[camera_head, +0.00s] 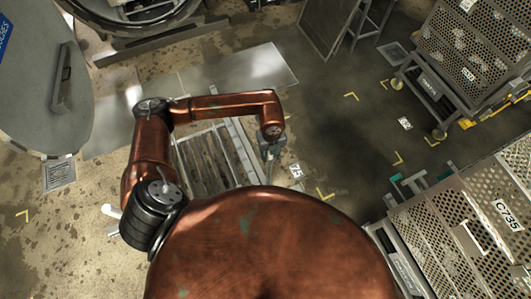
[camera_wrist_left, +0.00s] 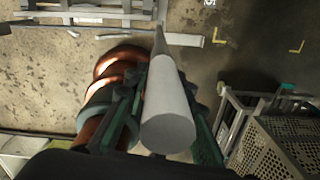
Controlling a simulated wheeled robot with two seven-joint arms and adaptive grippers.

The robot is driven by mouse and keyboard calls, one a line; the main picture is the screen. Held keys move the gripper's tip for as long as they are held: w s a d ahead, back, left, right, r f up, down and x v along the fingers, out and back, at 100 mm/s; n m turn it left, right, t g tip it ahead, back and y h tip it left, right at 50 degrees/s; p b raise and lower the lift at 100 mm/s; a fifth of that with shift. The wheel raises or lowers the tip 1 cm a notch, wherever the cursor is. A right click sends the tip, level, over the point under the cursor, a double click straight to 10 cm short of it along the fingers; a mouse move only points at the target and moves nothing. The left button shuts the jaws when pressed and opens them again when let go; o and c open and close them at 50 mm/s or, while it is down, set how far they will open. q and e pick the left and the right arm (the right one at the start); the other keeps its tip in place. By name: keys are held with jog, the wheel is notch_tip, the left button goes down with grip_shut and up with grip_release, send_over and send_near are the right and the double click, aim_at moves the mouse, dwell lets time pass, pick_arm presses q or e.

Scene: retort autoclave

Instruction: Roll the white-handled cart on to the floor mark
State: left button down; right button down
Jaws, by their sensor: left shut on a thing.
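The cart (camera_head: 208,160) is a low grey frame with a slatted deck, partly hidden under my left arm and body in the head view. My left gripper (camera_head: 270,150) is at its right side. In the left wrist view its green-edged fingers are shut around a thick white handle (camera_wrist_left: 168,118), which runs away from the camera between them. Part of a grey frame (camera_wrist_left: 80,16) shows at the top of that view. Yellow corner marks (camera_head: 350,96) lie on the dark floor to the right, around an 82 label (camera_head: 405,123). My right gripper is not in view.
A perforated crate on a wheeled cart (camera_head: 432,95) stands at the upper right. Another perforated crate, labelled C735 (camera_head: 460,225), stands at the lower right. A round grey door (camera_head: 45,95) is at the left. Dark floor between the cart and the crates is open.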

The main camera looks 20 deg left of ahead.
pick_arm(q)
jog(key=s+d, duration=0.5)
jog(key=d, duration=0.1)
jog(key=shift+d+r, duration=0.2)
jog(key=shift+r, duration=0.1)
jog(key=c, duration=2)
grip_release()
jog(key=shift+w+a, duration=0.1)
jog(key=shift+a, duration=0.15)
jog(key=shift+o, duration=0.8)
jog(key=shift+a+f, duration=0.2)
jog(key=shift+a, duration=0.1)
jog(key=shift+o, duration=0.6)
jog(key=shift+a, duration=0.15)
jog(key=shift+o, duration=0.5)
notch_tip(320, 180, up, 12)
jog(key=d, duration=0.1)
jog(key=shift+d, duration=0.2)
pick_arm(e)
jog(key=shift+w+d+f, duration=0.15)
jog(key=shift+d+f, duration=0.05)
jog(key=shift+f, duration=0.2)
